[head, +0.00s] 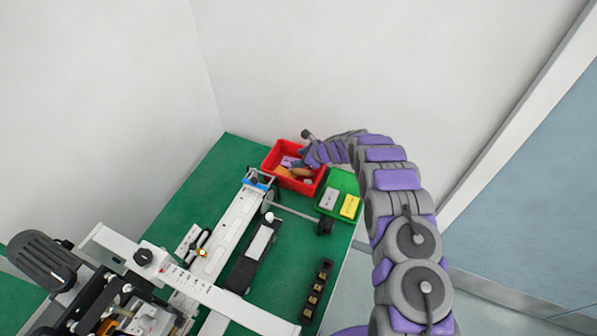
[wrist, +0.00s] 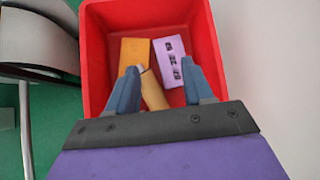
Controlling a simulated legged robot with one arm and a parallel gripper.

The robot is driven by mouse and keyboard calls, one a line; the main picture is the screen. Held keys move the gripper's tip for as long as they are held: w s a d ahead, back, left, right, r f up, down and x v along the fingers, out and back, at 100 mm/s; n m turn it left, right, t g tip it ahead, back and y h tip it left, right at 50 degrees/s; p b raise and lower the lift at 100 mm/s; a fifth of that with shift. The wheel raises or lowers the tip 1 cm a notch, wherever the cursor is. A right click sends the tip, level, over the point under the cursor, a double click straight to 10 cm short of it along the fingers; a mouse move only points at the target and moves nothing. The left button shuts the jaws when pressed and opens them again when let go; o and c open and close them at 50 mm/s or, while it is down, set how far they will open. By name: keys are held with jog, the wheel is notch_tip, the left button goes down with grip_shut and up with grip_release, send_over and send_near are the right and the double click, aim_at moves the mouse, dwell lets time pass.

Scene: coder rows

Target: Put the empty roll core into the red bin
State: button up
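The red bin (head: 293,183) stands at the far end of the green table in the head view, and its wall (wrist: 97,65) frames the wrist view. The empty roll core (wrist: 153,92), a tan tube, shows between and below my gripper fingers, tilted. It appears to be inside the bin; its lower end is hidden by my gripper. My gripper (wrist: 159,68) is over the bin with its fingers apart, with visible gaps beside the core. An orange-brown block (wrist: 133,51) and a lilac block (wrist: 172,62) with dark marks lie on the bin floor.
A green tray (head: 337,184) with a grey and a yellow block (head: 349,206) stands right of the bin. A long white machine (head: 222,236) with a shaft (head: 293,210) fills the table's middle. Walls stand close behind the bin.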

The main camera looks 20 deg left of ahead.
jog(key=shift+o, duration=0.8)
jog(key=shift+a, duration=0.1)
jog(key=v, duration=1.7)
jog(key=shift+p, duration=0.35)
